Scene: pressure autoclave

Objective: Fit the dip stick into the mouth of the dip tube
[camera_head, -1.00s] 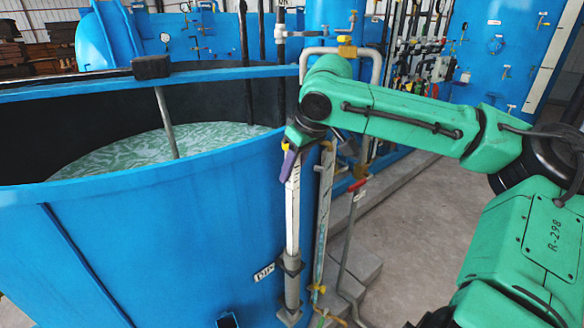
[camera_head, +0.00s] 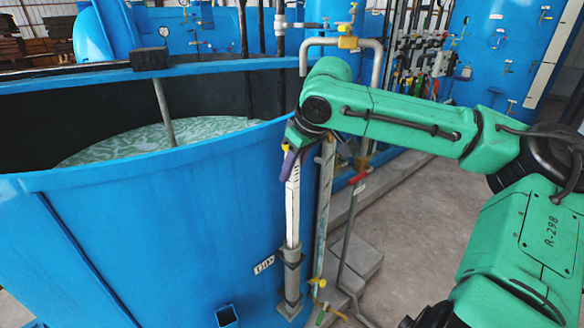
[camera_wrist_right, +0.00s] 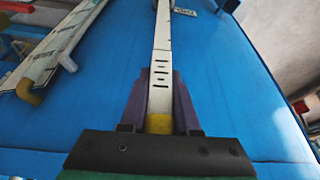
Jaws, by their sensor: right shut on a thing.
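The dip stick (camera_head: 292,210) is a white strip with dark marks and a yellow band near its top. It hangs nearly upright along the blue tank's outer wall. My right gripper (camera_head: 289,163) is shut on its upper end; the purple fingers and yellow part also show in the right wrist view (camera_wrist_right: 160,90). The grey dip tube (camera_head: 292,275) stands upright below, fixed to the tank. The stick's lower end meets the tube's mouth and cannot be seen below it; how far it is inside I cannot tell. My left gripper is out of view.
The open blue tank (camera_head: 150,230) holds greenish liquid and fills the left. Right beside the tube stand a marked gauge strip (camera_head: 323,210) with yellow valves and a grey pipe with a red handle (camera_head: 357,179). Grey floor lies open further right.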

